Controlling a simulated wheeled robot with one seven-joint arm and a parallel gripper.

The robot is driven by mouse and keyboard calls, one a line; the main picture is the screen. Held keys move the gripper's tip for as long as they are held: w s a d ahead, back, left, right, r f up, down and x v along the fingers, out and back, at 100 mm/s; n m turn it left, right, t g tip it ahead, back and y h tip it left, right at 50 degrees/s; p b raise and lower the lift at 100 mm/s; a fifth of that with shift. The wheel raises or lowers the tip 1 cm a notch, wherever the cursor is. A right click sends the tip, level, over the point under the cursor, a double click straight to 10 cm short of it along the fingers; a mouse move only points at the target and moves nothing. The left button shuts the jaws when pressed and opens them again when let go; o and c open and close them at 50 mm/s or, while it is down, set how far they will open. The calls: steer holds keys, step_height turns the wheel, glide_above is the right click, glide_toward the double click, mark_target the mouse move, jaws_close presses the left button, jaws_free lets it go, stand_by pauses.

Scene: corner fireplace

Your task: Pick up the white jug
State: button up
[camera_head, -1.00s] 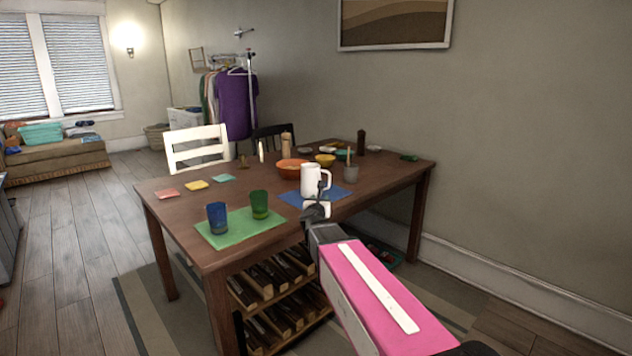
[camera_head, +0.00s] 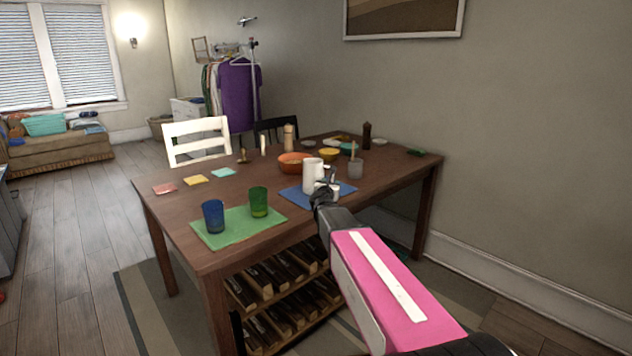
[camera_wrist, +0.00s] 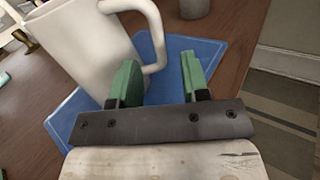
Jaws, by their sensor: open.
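The white jug (camera_head: 312,175) stands upright on a blue mat (camera_head: 291,194) near the front edge of the wooden table. In the wrist view the jug (camera_wrist: 82,45) fills the upper left, its handle facing right and reaching toward the fingers. My gripper (camera_wrist: 158,80) is open, with its two green fingers apart. The left finger overlaps the lower part of the handle in the picture, and the right finger is to the right of the handle. I cannot tell whether they touch it. In the head view my gripper (camera_head: 328,190) is at the jug's right front, partly hiding its lower part.
The table (camera_head: 180,215) also bears a green mat (camera_head: 235,232) with a blue cup (camera_head: 213,216) and a green cup (camera_head: 258,202), left of the jug. An orange bowl (camera_head: 293,163) and a grey pot (camera_head: 355,169) stand behind it. A wine rack (camera_head: 275,300) is under the table.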

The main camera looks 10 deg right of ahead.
mark_target(332, 180)
steer(key=x, duration=0.4)
steer(key=shift+w+d+f, duration=0.1)
steer(key=shift+w+f, duration=0.1)
steer(key=shift+w, duration=0.1)
steer(key=shift+c, duration=0.2)
steer(key=shift+s, duration=0.1)
jaws_close()
steer(key=shift+r, duration=0.1)
